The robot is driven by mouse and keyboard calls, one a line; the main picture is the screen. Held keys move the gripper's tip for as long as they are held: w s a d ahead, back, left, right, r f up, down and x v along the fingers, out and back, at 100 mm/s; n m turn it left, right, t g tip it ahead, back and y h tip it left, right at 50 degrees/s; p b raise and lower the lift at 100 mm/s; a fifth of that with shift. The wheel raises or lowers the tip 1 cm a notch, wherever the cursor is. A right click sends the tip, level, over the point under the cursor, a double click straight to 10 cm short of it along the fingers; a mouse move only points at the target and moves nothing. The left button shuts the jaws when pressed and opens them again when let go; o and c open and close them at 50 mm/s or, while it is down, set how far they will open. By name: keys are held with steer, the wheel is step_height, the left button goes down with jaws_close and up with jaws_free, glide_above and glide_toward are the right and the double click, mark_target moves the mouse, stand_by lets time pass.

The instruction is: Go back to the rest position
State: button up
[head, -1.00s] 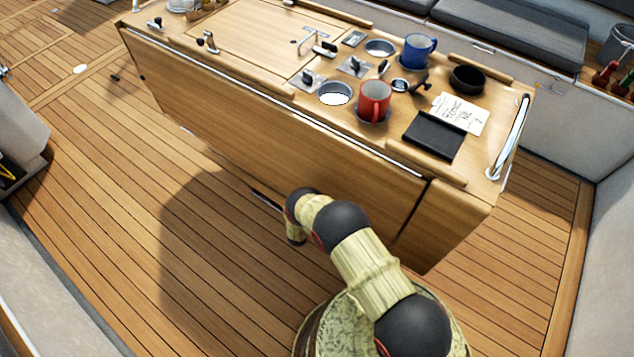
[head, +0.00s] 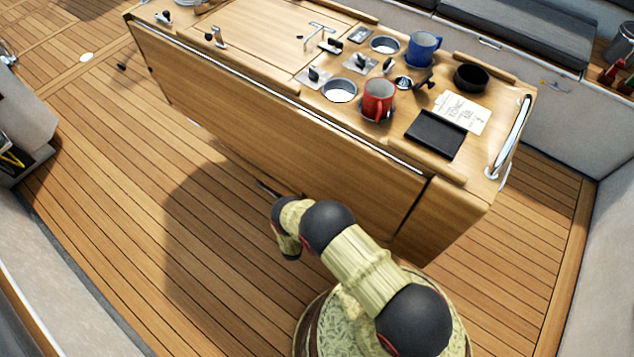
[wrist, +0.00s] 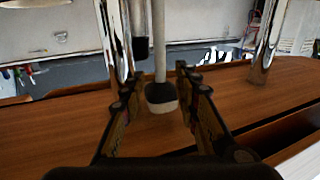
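My gripper (wrist: 157,88) is open in the wrist view, with its two dark fingers spread apart. A pale rod with a dark and white end (wrist: 161,95) shows between the fingers; I cannot tell how far beyond them it is, and neither finger visibly touches it. In the head view my arm is bent low in front of the wooden cockpit table (head: 270,110). My gripper is mostly hidden there behind the arm, and only a thin dark tip shows by the table's side panel.
On the table stand a red mug (head: 378,98), a blue mug (head: 423,48), a black bowl (head: 471,77), a black tablet-like pad (head: 436,134) and a paper note (head: 461,112). A chrome rail (head: 510,140) edges the right end. The teak floor (head: 110,200) at left is clear.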

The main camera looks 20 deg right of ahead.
steer(key=shift+v, duration=0.95)
